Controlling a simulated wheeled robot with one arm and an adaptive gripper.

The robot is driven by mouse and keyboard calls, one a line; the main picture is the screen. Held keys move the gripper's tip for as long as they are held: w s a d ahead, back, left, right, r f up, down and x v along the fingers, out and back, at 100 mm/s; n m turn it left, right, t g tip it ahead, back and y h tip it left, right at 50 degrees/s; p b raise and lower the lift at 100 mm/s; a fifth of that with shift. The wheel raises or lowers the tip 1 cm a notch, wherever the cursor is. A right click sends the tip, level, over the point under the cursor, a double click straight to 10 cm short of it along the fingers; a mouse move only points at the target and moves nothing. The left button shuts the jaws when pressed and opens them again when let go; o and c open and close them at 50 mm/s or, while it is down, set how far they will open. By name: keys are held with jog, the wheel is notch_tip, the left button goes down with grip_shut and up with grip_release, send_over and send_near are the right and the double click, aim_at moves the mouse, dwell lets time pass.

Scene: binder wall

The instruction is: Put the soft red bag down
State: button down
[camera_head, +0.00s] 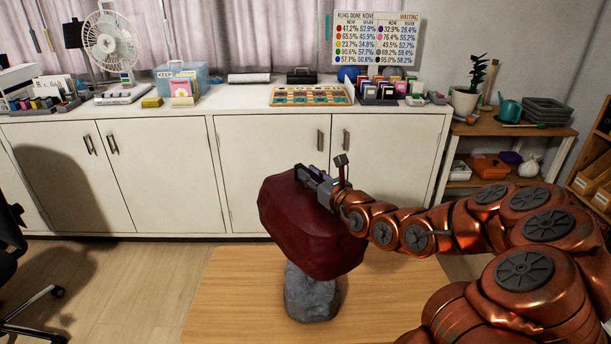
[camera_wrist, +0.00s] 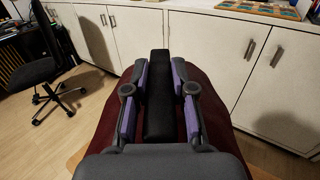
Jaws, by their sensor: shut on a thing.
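The soft red bag (camera_head: 300,230) is dark red and bulky, and hangs below my gripper (camera_head: 305,178) above the wooden table. In the wrist view my gripper (camera_wrist: 160,70) has its purple-lined fingers on either side of the bag's black handle (camera_wrist: 159,100). The red of the bag also shows beneath the fingers in the wrist view (camera_wrist: 103,118). A grey, stone-like lump (camera_head: 311,296) stands on the table directly below the bag in the head view. The bag hides its top, and I cannot tell whether they touch.
The wooden table top (camera_head: 225,300) is bare to the left of the grey lump. Behind it stands a long white cabinet (camera_head: 265,165) with a fan, boxes and card racks on top. A wooden shelf (camera_head: 530,131) stands at right, and a black chair (camera_wrist: 45,70) at left.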

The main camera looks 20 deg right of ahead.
jog(key=s+d+f+m+h+b, duration=0.25)
jog(key=d+f+b, duration=0.35)
jog(key=d, duration=0.5)
jog(key=s+d+f+m+h+b, duration=0.2)
jog(key=d+f+h+b, duration=0.2)
jog(key=d+f, duration=0.6)
jog(key=s+d+f+m+h+b, duration=0.2)
jog(key=d+f+h+b, duration=0.25)
jog(key=d, duration=0.85)
notch_tip(320, 180, down, 7)
jog(key=b, duration=0.3)
jog(key=shift+s+d+f+y, duration=0.15)
jog(key=shift+s+d+y, duration=0.1)
jog(key=shift+y, duration=0.15)
jog(key=shift+w+f, duration=0.1)
jog(key=shift+f, duration=0.35)
jog(key=c, duration=0.9)
grip_release()
jog(key=shift+f, duration=0.1)
jog(key=shift+v, duration=6.05)
